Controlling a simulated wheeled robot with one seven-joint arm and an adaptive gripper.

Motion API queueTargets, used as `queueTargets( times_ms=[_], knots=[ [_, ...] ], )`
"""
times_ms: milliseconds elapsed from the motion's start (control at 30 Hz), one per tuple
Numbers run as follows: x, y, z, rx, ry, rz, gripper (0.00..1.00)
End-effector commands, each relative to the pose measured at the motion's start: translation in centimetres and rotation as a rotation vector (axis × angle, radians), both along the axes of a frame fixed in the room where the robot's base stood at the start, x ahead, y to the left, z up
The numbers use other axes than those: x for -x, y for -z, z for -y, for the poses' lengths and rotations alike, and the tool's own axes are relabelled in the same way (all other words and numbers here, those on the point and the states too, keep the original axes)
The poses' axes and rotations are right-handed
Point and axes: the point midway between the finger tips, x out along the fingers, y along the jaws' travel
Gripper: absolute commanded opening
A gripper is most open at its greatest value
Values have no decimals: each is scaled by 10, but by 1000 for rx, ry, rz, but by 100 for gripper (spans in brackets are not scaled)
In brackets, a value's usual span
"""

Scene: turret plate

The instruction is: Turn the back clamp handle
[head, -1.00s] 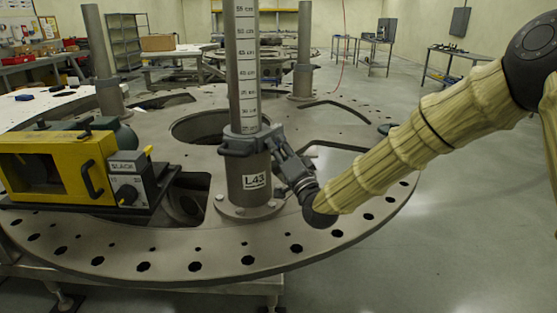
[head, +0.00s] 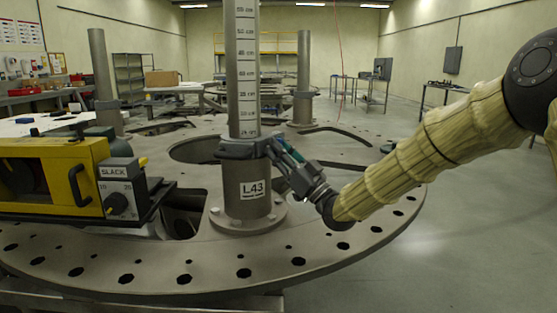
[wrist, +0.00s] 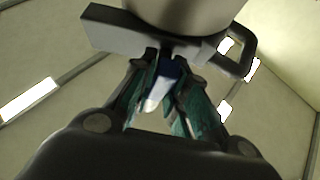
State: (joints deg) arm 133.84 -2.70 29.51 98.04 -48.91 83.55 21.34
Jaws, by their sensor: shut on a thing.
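The grey clamp (head: 248,147) sits around the upright post labelled L43 (head: 247,185), above its round foot. In the wrist view the clamp (wrist: 120,30) spans the top, with a loop-shaped part (wrist: 241,55) on its right. A small blue and white handle (wrist: 157,92) hangs from the clamp between my teal-padded fingers. My gripper (head: 284,152) reaches the right side of the clamp from the lower right and is shut on this handle. My gripper also fills the lower wrist view (wrist: 160,88). The handle is too hidden by the fingers to make out in the head view.
The post stands on a large round plate (head: 340,255) with holes along its rim and wide cut-outs. A yellow device (head: 45,180) with a dial box stands left of the post. Other posts (head: 303,80) rise farther back.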

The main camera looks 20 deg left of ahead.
Motion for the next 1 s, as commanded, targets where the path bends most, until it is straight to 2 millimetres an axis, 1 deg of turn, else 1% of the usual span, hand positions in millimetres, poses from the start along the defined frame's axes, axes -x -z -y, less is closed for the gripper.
queueTargets(
  times_ms=[33, 300, 733, 767, 800, 867, 900, 1000],
  knots=[
    [0, 4, 0, 8, 1, 18, 0],
    [0, 3, 0, 28, 0, 75, 0],
    [0, 2, 0, 30, 0, 84, 0],
    [0, 2, 0, 30, 0, 84, 18],
    [0, 2, 0, 30, 0, 84, 25],
    [0, 2, 0, 30, 0, 84, 36],
    [0, 2, 0, 30, 0, 84, 38],
    [0, 1, 0, 29, 0, 84, 38]
  ],
)
